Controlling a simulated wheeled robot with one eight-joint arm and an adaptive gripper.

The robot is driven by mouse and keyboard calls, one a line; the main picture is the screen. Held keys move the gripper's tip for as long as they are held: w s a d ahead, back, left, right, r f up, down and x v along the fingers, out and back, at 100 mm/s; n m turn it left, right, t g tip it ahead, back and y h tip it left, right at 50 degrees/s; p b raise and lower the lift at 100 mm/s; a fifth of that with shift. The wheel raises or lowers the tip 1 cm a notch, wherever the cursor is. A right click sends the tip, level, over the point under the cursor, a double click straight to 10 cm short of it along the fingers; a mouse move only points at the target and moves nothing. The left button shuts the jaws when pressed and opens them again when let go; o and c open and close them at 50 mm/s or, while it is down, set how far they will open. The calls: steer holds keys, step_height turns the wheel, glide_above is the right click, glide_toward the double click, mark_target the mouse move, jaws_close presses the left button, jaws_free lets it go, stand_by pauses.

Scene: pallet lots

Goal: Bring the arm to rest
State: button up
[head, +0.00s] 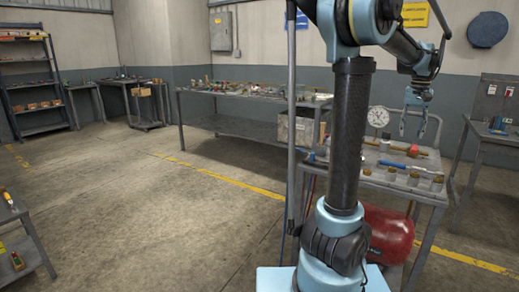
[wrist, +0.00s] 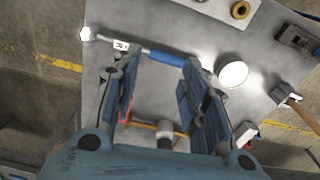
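My arm stands raised beside a small metal table (head: 402,188) on the right of the head view. My gripper (head: 413,134) hangs above this table, fingers pointing down. In the wrist view my gripper (wrist: 162,66) has its two fingers well apart with nothing held between them. A tool with a blue handle (wrist: 167,58) lies on the tabletop beyond the fingertips. The gap between the fingers and the tabletop shows in the head view; its exact height is hard to tell.
The small table carries a round dial gauge (head: 378,117), a red knob (head: 413,150) and several small cylinders. A red tank (head: 389,232) sits below. A long cluttered workbench (head: 240,94) stands behind, and shelves (head: 30,84) at far left. The floor (head: 150,205) at left-centre is clear.

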steer(key=s+a+f+n, duration=0.1)
steer(key=s+a+f, duration=0.15)
steer(key=a, duration=0.85)
steer(key=s+a+f+n, duration=0.2)
steer(key=a+f, duration=0.2)
steer(key=a, duration=0.8)
steer(key=s+a+f+n+t, duration=0.2)
steer(key=s+a+f, duration=1.1)
steer(key=f, duration=0.3)
steer(key=shift+s+a+f+n, duration=0.2)
steer(key=shift+a+f+n, duration=0.2)
steer(key=shift+a, duration=0.3)
